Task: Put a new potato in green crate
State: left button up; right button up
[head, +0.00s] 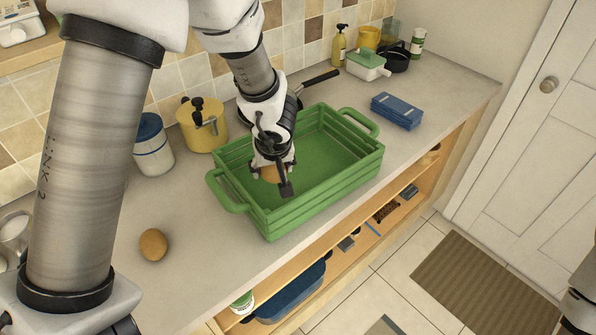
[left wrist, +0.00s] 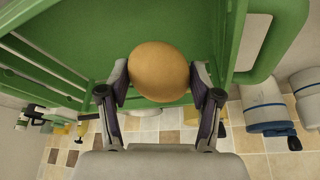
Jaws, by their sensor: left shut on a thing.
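A green crate (head: 345,178) with two side handles stands on the worktop, and its green floor also shows in the left wrist view (left wrist: 75,40). My left gripper (head: 272,180) is over the left part of the crate, pointing down. It is shut on a brown potato (left wrist: 160,72), which sits between the two fingers in the left wrist view. In the head view only a bit of this held potato (head: 269,174) shows between the fingers. Whether it touches the crate floor I cannot tell. Another brown potato (head: 153,244) lies on the worktop left of the crate. My right gripper does not show.
A yellow pot (head: 203,130) and a white canister with a blue lid (head: 153,150) stand behind and left of the crate. A blue stack (head: 397,110) lies to its right. A white dish with a green lid (head: 367,63) and a dark pan (head: 396,58) stand at the back.

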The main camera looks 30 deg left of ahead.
aim_at(275, 180)
pick_arm(q)
notch_tip(275, 180, down, 10)
jog(key=b, duration=0.8)
jog(key=shift+f, duration=0.2)
jog(key=shift+s+r, duration=0.15)
jog(key=shift+r, duration=0.05)
jog(key=shift+f, duration=0.1)
jog(key=o, duration=1.1)
jog(key=shift+f, duration=0.1)
jog(key=shift+r+p, duration=0.35)
jog(key=shift+r, duration=0.15)
jog(key=p+v, duration=0.8)
jog(key=v, duration=0.3)
jog(key=shift+s+d+r, duration=0.2)
jog(key=shift+d+r, duration=0.05)
jog(key=shift+r, duration=0.05)
jog(key=shift+f, duration=0.15)
jog(key=shift+w, duration=0.1)
